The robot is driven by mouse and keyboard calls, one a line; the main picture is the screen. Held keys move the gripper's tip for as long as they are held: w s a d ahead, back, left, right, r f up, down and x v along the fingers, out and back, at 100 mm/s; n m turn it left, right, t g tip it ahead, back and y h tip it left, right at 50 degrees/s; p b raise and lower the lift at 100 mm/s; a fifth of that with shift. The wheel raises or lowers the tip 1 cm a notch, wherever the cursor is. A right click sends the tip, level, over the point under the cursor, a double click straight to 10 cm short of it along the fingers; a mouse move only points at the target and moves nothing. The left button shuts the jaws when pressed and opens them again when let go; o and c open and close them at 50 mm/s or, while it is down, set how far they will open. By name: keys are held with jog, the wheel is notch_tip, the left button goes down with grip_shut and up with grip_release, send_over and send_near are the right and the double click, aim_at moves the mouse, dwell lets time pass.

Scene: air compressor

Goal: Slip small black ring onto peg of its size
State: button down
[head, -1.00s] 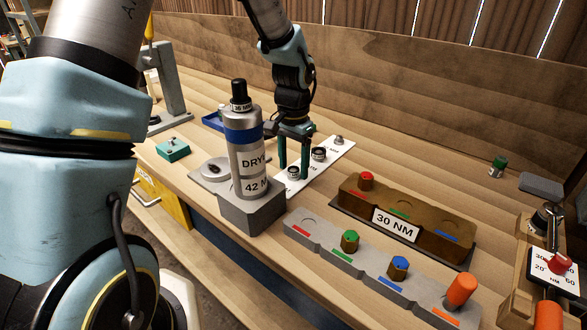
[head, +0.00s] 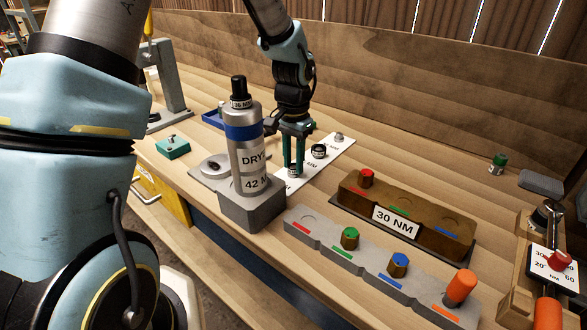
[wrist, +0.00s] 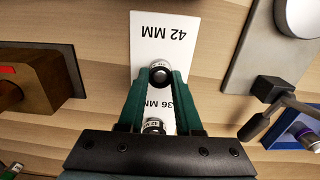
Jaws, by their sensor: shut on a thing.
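A white card (head: 310,177) on the bench carries a row of small silver and black parts. My gripper (head: 293,164) points down at the nearest one. Its green fingers are shut on a small black ring (wrist: 160,66) with a silver centre, low at the card. Whether the ring is around a peg I cannot tell. A second black and silver part (head: 319,151) stands behind; it shows between the fingers in the wrist view (wrist: 153,126). A bare-looking silver peg (head: 339,138) is at the far end. The card reads "42 MM" and "36 MM".
A dryer bottle (head: 246,150) in a grey holder stands close left of my gripper. A brown "30 NM" block (head: 430,237) and a grey tray with coloured caps (head: 330,252) lie to the right. A blue tray (wrist: 297,130) is nearby. Bench behind the card is clear.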

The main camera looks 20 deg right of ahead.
notch_tip(320, 180, up, 9)
jog(key=b, duration=0.2)
jog(key=m+p, duration=0.6)
send_over(340, 133)
jog(key=shift+a+f, duration=0.1)
jog(key=shift+f, duration=0.15)
jog(key=shift+p, duration=0.35)
jog(key=shift+f+b, duration=1.35)
jog(key=shift+f, duration=1.55)
jog(key=shift+f, duration=1.3)
jog(key=c, duration=0.5)
grip_release()
